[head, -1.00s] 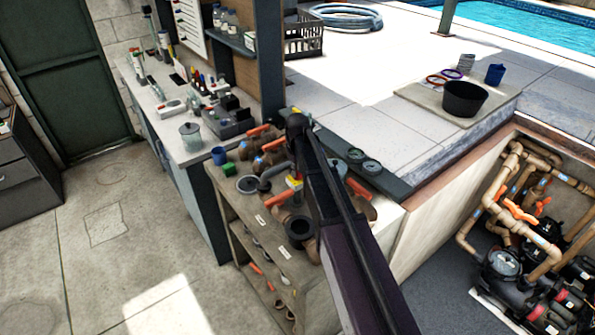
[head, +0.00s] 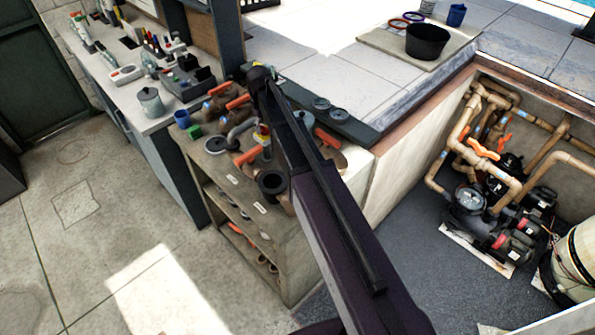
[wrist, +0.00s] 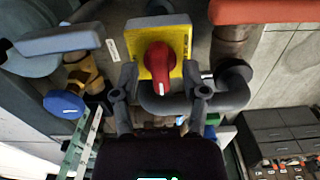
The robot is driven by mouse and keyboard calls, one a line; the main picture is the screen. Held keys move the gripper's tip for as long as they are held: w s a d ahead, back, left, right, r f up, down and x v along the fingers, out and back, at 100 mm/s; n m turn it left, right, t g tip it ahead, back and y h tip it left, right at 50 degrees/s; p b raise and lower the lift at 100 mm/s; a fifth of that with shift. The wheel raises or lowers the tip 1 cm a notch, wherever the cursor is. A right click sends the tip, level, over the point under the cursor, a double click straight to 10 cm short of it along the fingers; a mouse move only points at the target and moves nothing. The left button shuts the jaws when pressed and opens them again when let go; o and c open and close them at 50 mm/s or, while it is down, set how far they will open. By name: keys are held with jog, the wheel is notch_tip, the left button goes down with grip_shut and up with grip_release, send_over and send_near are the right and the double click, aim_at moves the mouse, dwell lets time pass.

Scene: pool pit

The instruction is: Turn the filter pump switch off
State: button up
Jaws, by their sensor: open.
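A red rotary knob (wrist: 158,62) sits on a square yellow plate (wrist: 180,42) in the upper middle of the wrist view. The knob's grip stands upright in the picture, with a white mark at its lower end. My gripper (wrist: 160,78) is open, its two fingers on either side of the knob's lower part. I cannot tell if they touch it. In the head view a small yellow and red piece (head: 263,131), seemingly this switch, shows among the pipe parts on the shelf unit's top. My arm hides part of that area, and the gripper is not clear there.
Orange-handled valves (head: 238,101) and a dark round fitting (head: 271,184) crowd the shelf unit (head: 205,165). In the wrist view a blue-capped part (wrist: 64,103) is at left and a red handle (wrist: 262,10) at upper right. Pumps and pipes (head: 470,198) fill the pit at right.

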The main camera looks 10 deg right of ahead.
aim_at(264, 126)
jog(key=shift+m, duration=0.3)
jog(key=m, duration=1.2)
jog(key=shift+m, duration=0.4)
jog(key=m, duration=0.4)
notch_tip(264, 126, up, 14)
jog(key=p, duration=1.4)
jog(key=s+d+f+n+b, duration=0.3)
jog(key=s+f+n+b, duration=0.3)
jog(key=s, duration=0.6)
jog(key=s+d+f+n+b, duration=0.4)
jog(key=s+f+n+b, duration=0.1)
jog(key=s+f+b, duration=0.6)
jog(key=shift+s+d+n, duration=0.2)
jog(key=shift+s+n, duration=0.2)
jog(key=shift+s, duration=0.65)
jog(key=shift+w+r, duration=0.1)
